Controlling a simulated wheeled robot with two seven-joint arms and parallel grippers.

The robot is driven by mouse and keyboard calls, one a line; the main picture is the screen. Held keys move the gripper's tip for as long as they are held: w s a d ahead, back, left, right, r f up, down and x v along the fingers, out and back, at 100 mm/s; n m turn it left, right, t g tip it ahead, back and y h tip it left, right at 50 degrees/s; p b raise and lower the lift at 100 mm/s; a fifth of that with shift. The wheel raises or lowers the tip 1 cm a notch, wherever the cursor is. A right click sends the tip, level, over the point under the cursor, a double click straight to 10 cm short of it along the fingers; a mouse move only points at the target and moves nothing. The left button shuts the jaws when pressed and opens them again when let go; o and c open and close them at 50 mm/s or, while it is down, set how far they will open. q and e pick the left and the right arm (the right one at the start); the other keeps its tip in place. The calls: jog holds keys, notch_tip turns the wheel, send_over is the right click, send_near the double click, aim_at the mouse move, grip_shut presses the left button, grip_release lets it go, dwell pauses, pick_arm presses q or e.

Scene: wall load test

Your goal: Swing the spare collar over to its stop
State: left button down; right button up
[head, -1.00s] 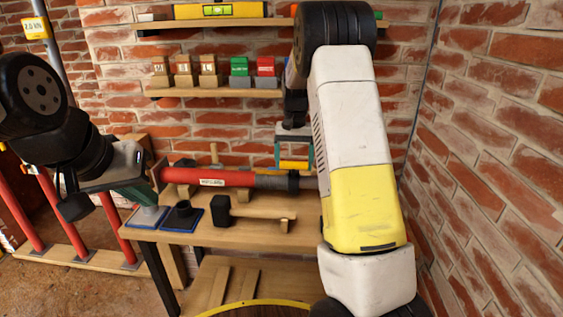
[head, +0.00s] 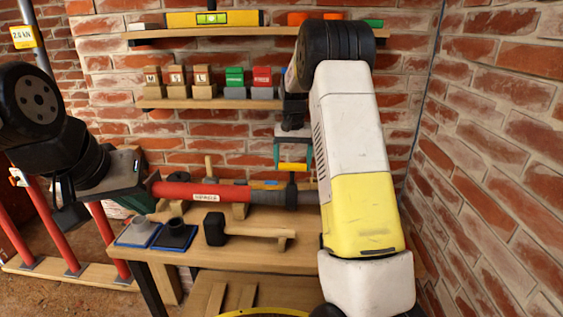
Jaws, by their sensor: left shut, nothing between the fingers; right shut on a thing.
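A red tube (head: 205,194) with a white label and a grey right part lies along the bench on wooden supports. The bar looks like the collar's handle, but the join is not clear. My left gripper (head: 137,197) is at the tube's left end, shut and empty. Its dark body hides the fingertips, so contact cannot be told. I cannot make out a stop.
A mallet (head: 215,229) lies on the bench (head: 225,255) in front of the tube. Two blue trays (head: 139,236) with grey and black fittings sit at the bench's left. Shelves (head: 215,103) with small blocks hang above. A brick wall (head: 500,170) closes off the right. Red posts stand left.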

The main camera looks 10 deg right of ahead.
jog(key=shift+f, duration=0.6)
jog(key=o, duration=2)
notch_tip(320, 180, up, 8)
jog(key=shift+c, duration=0.2)
